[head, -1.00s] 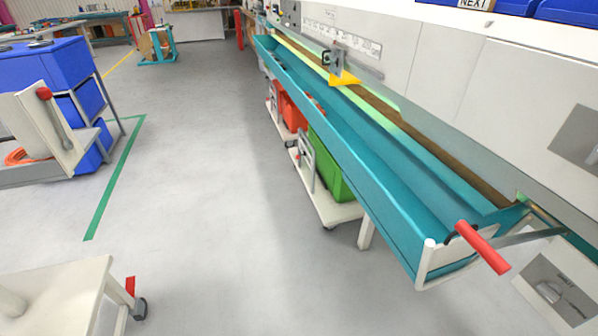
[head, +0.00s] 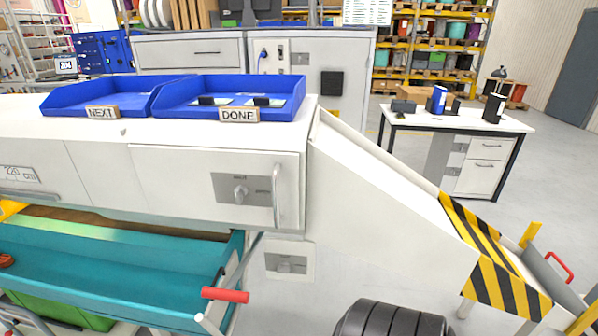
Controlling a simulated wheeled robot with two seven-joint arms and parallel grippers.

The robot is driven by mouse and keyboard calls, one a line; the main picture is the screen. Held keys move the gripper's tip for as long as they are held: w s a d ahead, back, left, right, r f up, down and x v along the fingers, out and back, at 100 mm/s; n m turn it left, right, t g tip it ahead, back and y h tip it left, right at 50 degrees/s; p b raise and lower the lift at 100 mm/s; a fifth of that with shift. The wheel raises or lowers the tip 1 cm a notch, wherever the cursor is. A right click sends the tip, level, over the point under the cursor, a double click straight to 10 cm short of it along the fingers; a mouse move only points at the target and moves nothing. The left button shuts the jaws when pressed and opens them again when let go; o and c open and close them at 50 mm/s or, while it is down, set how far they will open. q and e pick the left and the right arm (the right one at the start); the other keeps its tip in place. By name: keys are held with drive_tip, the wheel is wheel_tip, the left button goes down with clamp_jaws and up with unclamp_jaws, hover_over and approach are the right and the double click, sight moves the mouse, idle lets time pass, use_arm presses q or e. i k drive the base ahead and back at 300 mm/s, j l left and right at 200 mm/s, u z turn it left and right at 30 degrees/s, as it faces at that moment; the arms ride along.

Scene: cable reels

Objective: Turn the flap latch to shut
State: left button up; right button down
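A grey latch plate (head: 241,189) with a small turning knob is on the front of the white machine, left of centre in the head view. A pale vertical handle (head: 277,195) stands just right of it on the same white flap panel (head: 180,175). The lettering on the plate is too small to read, so I cannot tell its set position. A second plate with a knob (head: 286,263) sits lower, below the machine's body. I cannot tell for certain which one is the flap latch. Neither of my grippers is in view.
A teal trough (head: 120,262) with a red-gripped lever (head: 225,295) juts out below the panel. A white sloping cover (head: 375,200) runs right to a striped end (head: 500,275). A dark ribbed rounded thing (head: 392,320) is at the bottom edge. Blue trays (head: 285,88) sit on top.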

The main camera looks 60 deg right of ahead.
sight(284, 268)
drive_tip(key=z, duration=1.8)
